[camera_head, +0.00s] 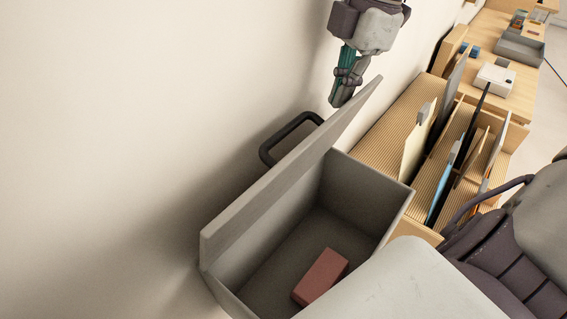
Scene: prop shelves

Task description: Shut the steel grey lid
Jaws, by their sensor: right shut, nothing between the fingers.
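The steel grey lid (287,172) stands raised and tilted on a grey box (369,183), with its black handle (285,134) on the wall side. The box is open at the top. A dull red block (321,276) lies on its floor. My right gripper (338,101) is shut and empty, close behind the upper far end of the lid on the handle's side. I cannot tell whether it touches the lid. My left gripper is not in view.
A ribbed wooden rack (385,118) with upright boards and folders stands beyond the box. Farther off, a wooden table (520,88) holds a grey tray (520,48) and a white box (495,79). A plain wall runs along the left. My own body covers the lower right.

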